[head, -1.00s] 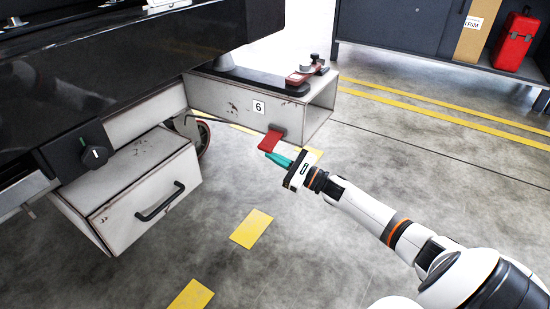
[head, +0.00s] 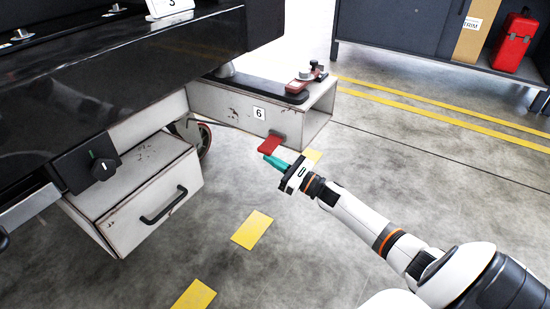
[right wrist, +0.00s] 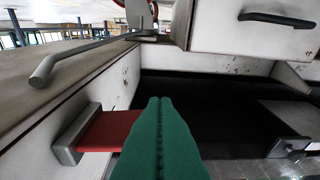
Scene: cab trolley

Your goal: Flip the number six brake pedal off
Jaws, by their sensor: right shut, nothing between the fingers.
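The number six brake pedal (head: 269,146) is a small red lever in a grey bracket, sticking out from the beam's side below and right of the "6" label (head: 259,113). My right gripper (head: 269,160) has teal fingers pressed together, empty, with the tips just below the pedal's outer end. In the right wrist view the red pedal (right wrist: 106,129) extends from its bracket (right wrist: 77,134) on the left, and the green fingers (right wrist: 159,103) overlap its free end. I cannot tell whether they touch. My left gripper is not in view.
The pale beam (head: 222,103) hangs off the trolley's dark body (head: 150,75). A white drawer box with a black handle (head: 164,206) and a rotary switch (head: 102,168) are at the left. Open floor with yellow marks (head: 252,229) lies below. A dark shelf holds a red can (head: 513,42).

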